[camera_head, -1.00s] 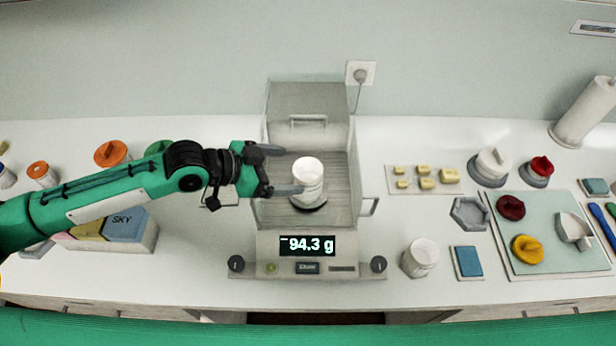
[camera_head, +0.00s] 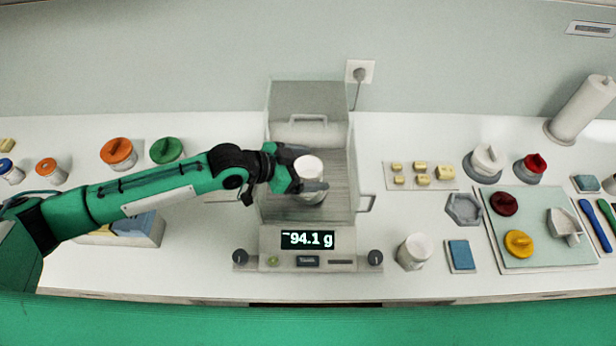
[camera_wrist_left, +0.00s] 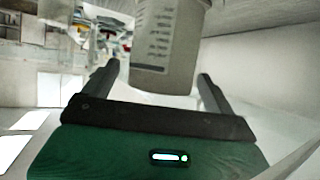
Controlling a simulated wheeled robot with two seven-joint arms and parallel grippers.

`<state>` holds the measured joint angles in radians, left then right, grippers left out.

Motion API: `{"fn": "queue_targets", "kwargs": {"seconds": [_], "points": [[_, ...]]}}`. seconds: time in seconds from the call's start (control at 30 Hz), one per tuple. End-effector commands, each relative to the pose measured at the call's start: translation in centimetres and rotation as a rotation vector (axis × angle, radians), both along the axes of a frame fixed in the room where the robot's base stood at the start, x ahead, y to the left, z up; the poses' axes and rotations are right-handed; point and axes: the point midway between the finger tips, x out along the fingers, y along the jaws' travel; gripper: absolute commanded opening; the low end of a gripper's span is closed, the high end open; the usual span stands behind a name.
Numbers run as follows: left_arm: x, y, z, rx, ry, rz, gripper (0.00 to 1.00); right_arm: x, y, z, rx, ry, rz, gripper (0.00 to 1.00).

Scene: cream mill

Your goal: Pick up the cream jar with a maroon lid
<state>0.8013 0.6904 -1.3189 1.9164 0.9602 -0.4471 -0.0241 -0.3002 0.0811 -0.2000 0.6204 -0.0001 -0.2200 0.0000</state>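A white jar (camera_head: 309,167) stands in the open chamber of the balance (camera_head: 270,240); its top looks white, with no maroon lid visible on it. The left wrist view shows its side with printed marks (camera_wrist_left: 165,50); its top is cut off there. My left gripper (camera_head: 303,172) is open, with one finger on each side of the jar and small gaps showing in the left wrist view (camera_wrist_left: 158,88). A maroon lid (camera_head: 504,204) lies on the pale green mat at right. My right gripper is not in view.
The balance display (camera_head: 307,240) reads -94.1 g. Chamber walls stand close around the gripper. Another white jar (camera_head: 415,251) stands right of the balance, near a blue pad (camera_head: 461,255). Orange (camera_head: 118,153) and green (camera_head: 167,151) lidded items stand at left behind my arm.

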Motion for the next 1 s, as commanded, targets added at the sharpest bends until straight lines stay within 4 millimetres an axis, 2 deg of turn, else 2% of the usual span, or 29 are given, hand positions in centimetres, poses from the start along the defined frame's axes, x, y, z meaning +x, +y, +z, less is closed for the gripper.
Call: {"fn": "queue_targets", "kwargs": {"seconds": [0.03,0.3,0.67,0.87,1.0], "points": [[0.0,0.0,0.0,0.0,0.0,0.0,0.8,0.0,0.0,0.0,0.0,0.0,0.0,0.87],[0.0,0.0,0.0,0.0,0.0,0.0,0.28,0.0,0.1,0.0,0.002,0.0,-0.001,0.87],[0.0,0.0,0.5,-0.002,-0.002,0.0,0.28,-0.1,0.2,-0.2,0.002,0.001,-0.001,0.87],[0.0,0.0,2.8,-0.002,-0.005,-0.002,0.28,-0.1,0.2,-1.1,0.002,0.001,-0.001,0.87],[0.0,0.0,5.5,-0.002,-0.006,-0.002,0.28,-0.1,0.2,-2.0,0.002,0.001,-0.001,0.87]]}}
